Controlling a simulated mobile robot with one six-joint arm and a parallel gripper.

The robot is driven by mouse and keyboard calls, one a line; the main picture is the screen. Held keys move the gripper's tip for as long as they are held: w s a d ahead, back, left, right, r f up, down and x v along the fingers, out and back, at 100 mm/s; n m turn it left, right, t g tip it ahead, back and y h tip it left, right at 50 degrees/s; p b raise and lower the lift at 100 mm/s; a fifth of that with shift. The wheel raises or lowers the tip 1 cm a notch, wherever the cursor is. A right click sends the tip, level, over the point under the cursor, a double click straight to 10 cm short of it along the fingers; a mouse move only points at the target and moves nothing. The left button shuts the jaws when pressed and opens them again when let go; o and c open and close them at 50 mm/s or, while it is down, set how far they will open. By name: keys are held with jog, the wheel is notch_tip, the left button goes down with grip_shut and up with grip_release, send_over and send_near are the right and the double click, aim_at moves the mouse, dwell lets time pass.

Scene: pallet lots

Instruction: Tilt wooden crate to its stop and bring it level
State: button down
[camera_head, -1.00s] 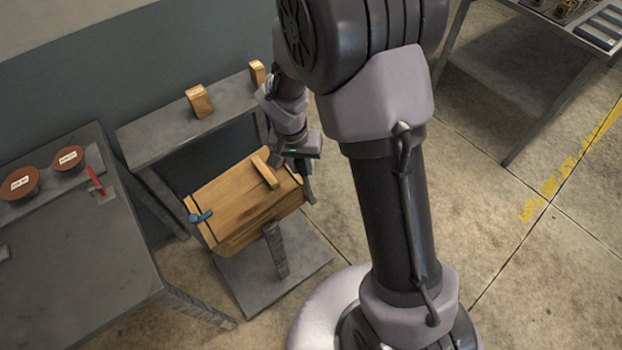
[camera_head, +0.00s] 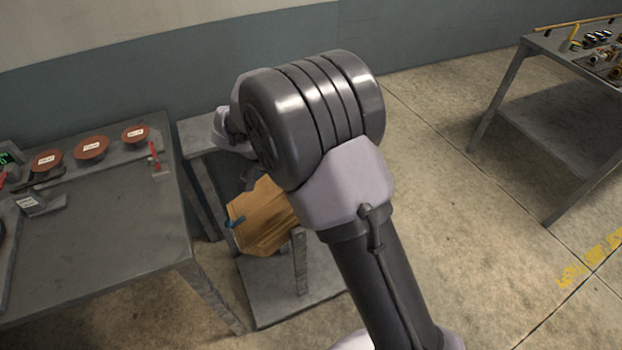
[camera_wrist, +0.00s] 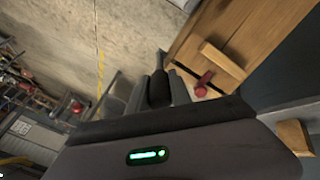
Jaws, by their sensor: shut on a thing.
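The wooden crate (camera_head: 264,218) is on a grey stand (camera_head: 300,262) and sits tilted, partly hidden behind my arm. My gripper (camera_wrist: 160,92) is shut on a dark handle (camera_wrist: 160,80) beside the crate. In the head view my arm mostly hides the gripper. I cannot see how the handle joins the crate.
A grey table (camera_head: 110,222) with several reddish-brown discs and a red-handled tool stands to the left. A grey bench (camera_head: 196,132) is behind the crate. Another table (camera_head: 545,65) with small parts stands at the far right. Open floor lies between.

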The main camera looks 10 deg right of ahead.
jog(key=shift+s+a, duration=0.15)
jog(key=shift+a, duration=0.2)
dwell(0.3)
jog(key=c, duration=1.5)
grip_release()
jog(key=o, duration=0.3)
jog(key=shift+a, duration=0.2)
jog(key=shift+o, duration=0.2)
jog(key=shift+d, duration=0.1)
jog(key=shift+r, duration=0.2)
jog(key=p+v, duration=0.6)
jog(key=v, duration=1.1)
jog(key=shift+a+f, duration=0.25)
jog(key=shift+a, duration=0.15)
jog(key=shift+s, duration=0.1)
